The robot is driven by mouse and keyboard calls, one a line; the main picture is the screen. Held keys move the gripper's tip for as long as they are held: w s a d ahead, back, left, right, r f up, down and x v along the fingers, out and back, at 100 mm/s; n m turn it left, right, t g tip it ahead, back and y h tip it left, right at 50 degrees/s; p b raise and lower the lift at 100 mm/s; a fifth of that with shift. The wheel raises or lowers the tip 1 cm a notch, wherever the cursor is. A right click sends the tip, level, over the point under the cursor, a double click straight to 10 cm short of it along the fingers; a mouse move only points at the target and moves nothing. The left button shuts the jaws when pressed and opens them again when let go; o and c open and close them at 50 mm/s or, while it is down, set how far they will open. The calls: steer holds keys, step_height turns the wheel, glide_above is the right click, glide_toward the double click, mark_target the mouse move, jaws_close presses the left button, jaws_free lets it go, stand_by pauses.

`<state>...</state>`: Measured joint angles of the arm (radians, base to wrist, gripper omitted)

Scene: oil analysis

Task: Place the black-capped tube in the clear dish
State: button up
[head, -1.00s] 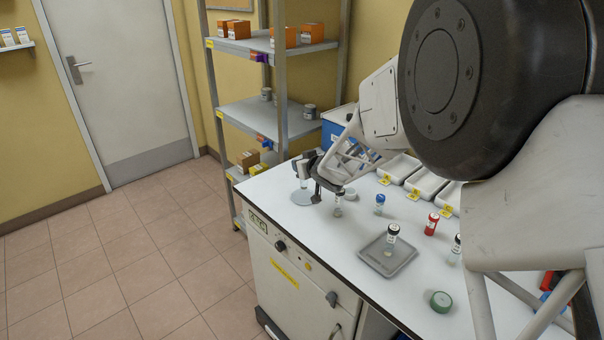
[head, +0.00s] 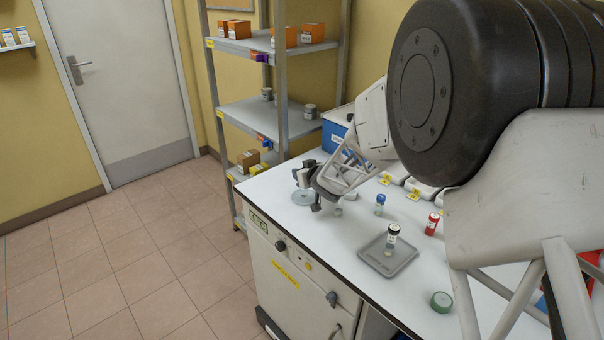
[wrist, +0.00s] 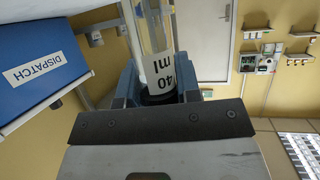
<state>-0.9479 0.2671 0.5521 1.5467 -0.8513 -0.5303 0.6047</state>
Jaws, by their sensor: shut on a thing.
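My gripper (head: 318,200) is over the back left of the white bench in the head view, close to a round pale disc (head: 304,198). In the wrist view my gripper (wrist: 157,85) is shut on a clear tube (wrist: 153,35) with a "40 ml" label and a black cap by the jaws. The held tube is mostly hidden in the head view. The pale disc may be the clear dish, but I cannot tell for sure.
A blue-capped tube (head: 380,203), a red tube (head: 431,224) and a green round lid (head: 441,301) stand on the bench. White bins with yellow tags are behind. A blue box (wrist: 40,62) marked "DISPATCH" is near. The bench's front left is clear.

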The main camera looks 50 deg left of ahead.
steer(key=shift+f, duration=0.1)
steer(key=o, duration=0.9)
steer(key=shift+v, duration=6.05)
